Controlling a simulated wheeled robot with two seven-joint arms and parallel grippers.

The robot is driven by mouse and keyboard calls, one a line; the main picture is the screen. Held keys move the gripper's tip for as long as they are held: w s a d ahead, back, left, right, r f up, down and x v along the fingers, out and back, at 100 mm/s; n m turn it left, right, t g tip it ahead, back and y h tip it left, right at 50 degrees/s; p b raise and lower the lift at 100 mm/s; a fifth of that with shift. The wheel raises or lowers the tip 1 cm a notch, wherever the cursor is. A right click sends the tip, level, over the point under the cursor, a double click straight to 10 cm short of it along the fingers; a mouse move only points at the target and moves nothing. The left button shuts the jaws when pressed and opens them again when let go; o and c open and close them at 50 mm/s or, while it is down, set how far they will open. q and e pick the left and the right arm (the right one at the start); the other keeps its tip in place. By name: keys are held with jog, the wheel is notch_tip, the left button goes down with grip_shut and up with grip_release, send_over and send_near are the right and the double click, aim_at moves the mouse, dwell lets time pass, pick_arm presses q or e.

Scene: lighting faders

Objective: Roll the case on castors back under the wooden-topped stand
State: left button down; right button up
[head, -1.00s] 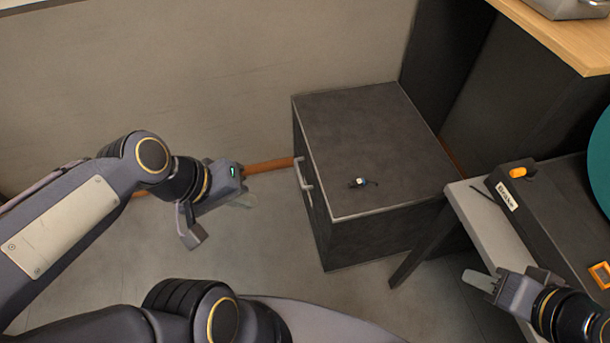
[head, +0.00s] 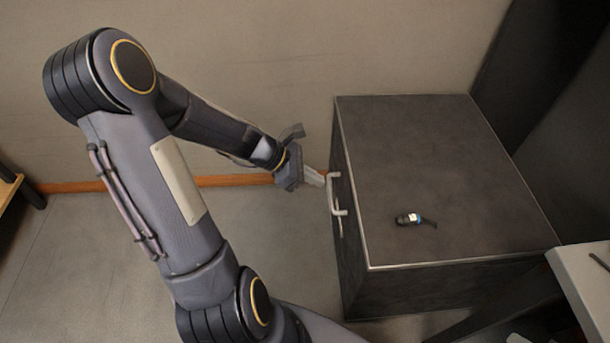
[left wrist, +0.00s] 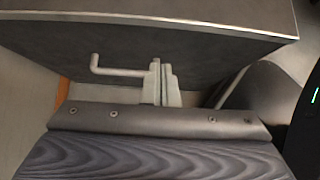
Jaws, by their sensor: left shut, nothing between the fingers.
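The case (head: 440,160) is a dark box with pale metal edging, standing on the floor. Its castors are hidden. A pale bar handle (head: 337,200) is on its left face; it also shows in the left wrist view (left wrist: 118,71). My left gripper (head: 322,180) is at that face beside the handle, shut and empty. In the left wrist view its fingertips (left wrist: 162,82) are together at the right end of the bar; I cannot tell whether they touch it.
A small dark object with a blue band (head: 415,219) lies on the case lid. A pale-topped table (head: 585,275) stands close at the case's front right. A wall with an orange-brown skirting (head: 225,181) runs behind. Floor (head: 75,250) is clear at the left.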

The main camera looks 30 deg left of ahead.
aim_at(352, 189)
pick_arm(q)
jog(key=w+d+f, duration=0.1)
jog(key=w+d+b, duration=0.1)
jog(key=d, duration=0.1)
jog(key=w+d+f, duration=0.1)
jog(key=shift+w+d+f, duration=0.1)
jog(key=shift+d+f, duration=0.1)
jog(key=shift+f, duration=0.1)
jog(key=shift+w+d, duration=0.45)
jog(key=shift+d, duration=0.1)
